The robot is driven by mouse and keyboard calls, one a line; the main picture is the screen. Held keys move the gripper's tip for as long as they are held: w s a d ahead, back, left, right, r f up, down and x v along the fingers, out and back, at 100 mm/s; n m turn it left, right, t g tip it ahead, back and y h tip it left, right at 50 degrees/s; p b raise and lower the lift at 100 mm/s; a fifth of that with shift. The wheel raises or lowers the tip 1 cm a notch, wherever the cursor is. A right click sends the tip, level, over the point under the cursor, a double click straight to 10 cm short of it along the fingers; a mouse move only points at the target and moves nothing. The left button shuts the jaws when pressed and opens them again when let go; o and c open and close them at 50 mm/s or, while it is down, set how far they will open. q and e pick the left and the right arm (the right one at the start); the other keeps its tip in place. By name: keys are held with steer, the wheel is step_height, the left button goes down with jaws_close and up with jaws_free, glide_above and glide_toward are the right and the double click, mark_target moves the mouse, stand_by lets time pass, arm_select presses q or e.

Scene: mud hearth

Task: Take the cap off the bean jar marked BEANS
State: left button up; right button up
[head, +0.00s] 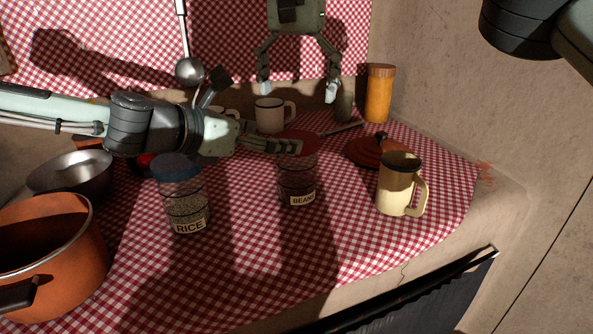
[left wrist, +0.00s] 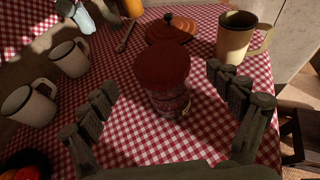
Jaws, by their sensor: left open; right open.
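The clear jar labelled BEANS (head: 297,185) stands upright on the checked cloth, with its red cap (head: 305,136) on top. In the left wrist view the red cap (left wrist: 162,66) hides much of the jar (left wrist: 170,103). My left gripper (head: 255,115) is open beside the jar. One finger partly covers the cap in the head view. In the left wrist view its spread fingers (left wrist: 160,78) lie to either side of the jar; I cannot tell whether either touches. My right gripper (head: 298,91) is open, empty and pointing down, above and behind the jar.
The blue-capped RICE jar (head: 187,205) stands left of the beans; a cream mug (head: 398,190) stands right. A brown lid (head: 370,151), orange canister (head: 378,95) and white mug (head: 269,116) are behind. An orange pot (head: 60,250) and metal bowl (head: 70,172) fill the left. The front cloth is clear.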

mark_target(297, 171)
arm_select(q)
step_height(297, 171, down, 8)
steer(key=shift+s+r, duration=0.1)
arm_select(e)
steer(key=shift+s, duration=0.1)
arm_select(q)
steer(key=x, duration=0.7)
steer(key=shift+w+d+r, duration=0.1)
steer(key=shift+w+r, duration=0.1)
steer(key=shift+w, duration=0.05)
